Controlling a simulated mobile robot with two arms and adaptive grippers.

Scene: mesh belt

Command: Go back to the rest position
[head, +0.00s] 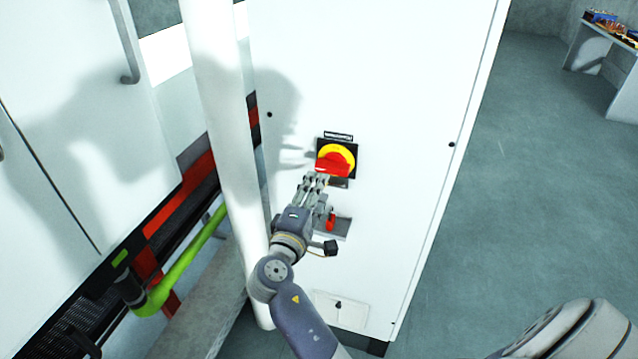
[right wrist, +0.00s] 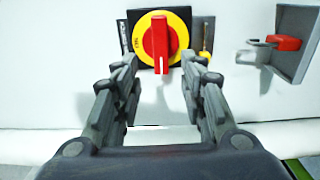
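A rotary switch with a red handle on a yellow disc and black plate (head: 351,148) is on the front of a white cabinet (head: 400,80). It also shows in the right wrist view, where the red handle (right wrist: 160,45) points down the picture. My right gripper (head: 317,178) is at the switch's lower left edge. In the right wrist view its fingers (right wrist: 163,68) are spread, with the handle's end showing between them and nothing held. I cannot tell whether a finger touches the switch. My left gripper is not in view.
A small grey bracket with a red part (head: 332,222) sits below the switch; it also shows in the right wrist view (right wrist: 290,45). A white post (head: 225,120) stands close left of my right arm. Open floor (head: 520,170) lies right, with a far table (head: 625,85).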

